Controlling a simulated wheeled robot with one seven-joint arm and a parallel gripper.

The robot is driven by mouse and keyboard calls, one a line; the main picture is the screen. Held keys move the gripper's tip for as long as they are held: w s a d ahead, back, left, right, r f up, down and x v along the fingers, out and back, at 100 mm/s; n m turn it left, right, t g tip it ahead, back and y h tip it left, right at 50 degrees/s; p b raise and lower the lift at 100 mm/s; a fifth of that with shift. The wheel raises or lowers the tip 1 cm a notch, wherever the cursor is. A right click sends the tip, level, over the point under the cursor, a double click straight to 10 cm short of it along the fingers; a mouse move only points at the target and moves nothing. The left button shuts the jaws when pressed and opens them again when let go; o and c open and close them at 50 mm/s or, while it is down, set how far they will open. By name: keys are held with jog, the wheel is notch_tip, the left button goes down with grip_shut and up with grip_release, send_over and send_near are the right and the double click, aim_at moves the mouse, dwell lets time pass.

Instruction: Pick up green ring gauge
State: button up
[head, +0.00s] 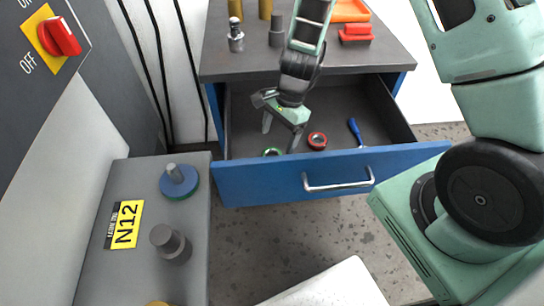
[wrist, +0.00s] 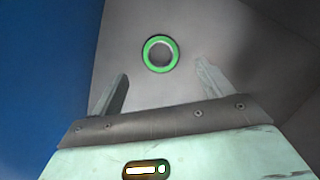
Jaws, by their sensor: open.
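The green ring gauge (wrist: 160,53) lies flat on the drawer floor. In the wrist view it appears beyond the fingertips and roughly between them. In the head view the green ring gauge (head: 272,152) is partly hidden behind the drawer front, in the left part of the open drawer. My gripper (head: 281,132) points down into the drawer, just above and beside the ring. In the wrist view my gripper (wrist: 162,85) has its two fingers spread wide with nothing between them.
The open blue drawer (head: 405,166) has a raised front wall close to my gripper. A red ring (head: 317,140) and a blue-handled tool (head: 355,130) lie to the right inside it. The cabinet top (head: 225,66) overhangs behind. A grey bench (head: 98,275) stands at the left.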

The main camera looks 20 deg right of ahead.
aim_at(273, 150)
jog(key=x, duration=0.5)
jog(key=shift+a+f, duration=0.2)
jog(key=shift+f, duration=0.1)
jog(key=c, duration=1.3)
